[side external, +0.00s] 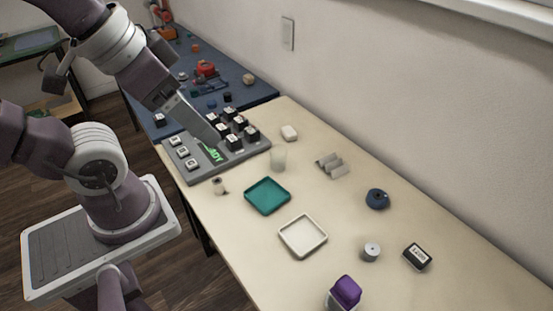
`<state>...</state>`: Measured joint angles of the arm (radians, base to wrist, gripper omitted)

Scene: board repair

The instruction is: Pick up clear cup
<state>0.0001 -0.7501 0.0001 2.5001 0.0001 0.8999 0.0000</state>
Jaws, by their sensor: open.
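The clear cup (278,159) stands upright on the pale table, just right of the grey keyed board. It is small and nearly see-through. My gripper (214,142) hangs over the grey board, to the left of the cup and apart from it. It is open and nothing shows between its fingers, though they are small and hard to make out against the board.
The grey board (205,172) bears several black and white key blocks and a green display. A teal tray (267,210) and a white tray (283,241) lie in front. A white block (289,132), grey ridged holder (331,165), blue roll (377,198) and purple item (345,291) stand around.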

